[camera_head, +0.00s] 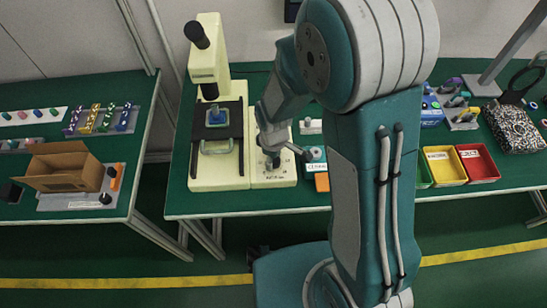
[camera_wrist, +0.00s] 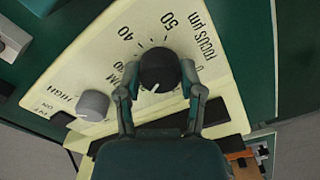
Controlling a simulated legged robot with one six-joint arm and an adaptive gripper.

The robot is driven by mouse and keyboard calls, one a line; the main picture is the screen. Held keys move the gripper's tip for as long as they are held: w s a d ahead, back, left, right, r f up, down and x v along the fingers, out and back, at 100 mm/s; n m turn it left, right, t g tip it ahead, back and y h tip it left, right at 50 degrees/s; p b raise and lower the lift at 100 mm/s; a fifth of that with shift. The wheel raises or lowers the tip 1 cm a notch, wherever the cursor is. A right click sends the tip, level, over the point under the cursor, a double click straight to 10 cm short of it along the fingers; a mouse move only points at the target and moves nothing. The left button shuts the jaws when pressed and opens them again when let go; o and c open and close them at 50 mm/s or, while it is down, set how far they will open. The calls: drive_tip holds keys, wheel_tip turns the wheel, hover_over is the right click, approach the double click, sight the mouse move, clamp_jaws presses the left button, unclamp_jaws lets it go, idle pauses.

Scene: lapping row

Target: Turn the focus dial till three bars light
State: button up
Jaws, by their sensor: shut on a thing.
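The black focus dial (camera_wrist: 158,68) sits on a cream control panel (camera_wrist: 95,62), beside the printed words FOCUS µm and a scale with 40 and 50. My gripper (camera_wrist: 160,76) has a finger on each side of the dial and is shut on it. A pale mark on the dial points toward the lower edge of the wrist view. In the head view my gripper (camera_head: 271,156) is low over the panel (camera_head: 283,179) beside the cream microscope (camera_head: 207,64), and hides most of the dial. I cannot make out any lit bars in either view.
A grey knob (camera_wrist: 93,105) marked HIGH is on the same panel. In the head view an orange block (camera_head: 322,182) and yellow (camera_head: 445,167) and red (camera_head: 479,163) trays stand to the right. A cardboard box (camera_head: 64,168) is on the left table. A gap separates the tables.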

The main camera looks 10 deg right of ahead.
drive_tip(key=m, duration=0.5)
idle(0.4)
drive_tip(key=o, duration=1.2)
drive_tip(key=shift+c, duration=0.2)
wheel_tip(320, 180, up, 12)
drive_tip(key=shift+f, duration=0.1)
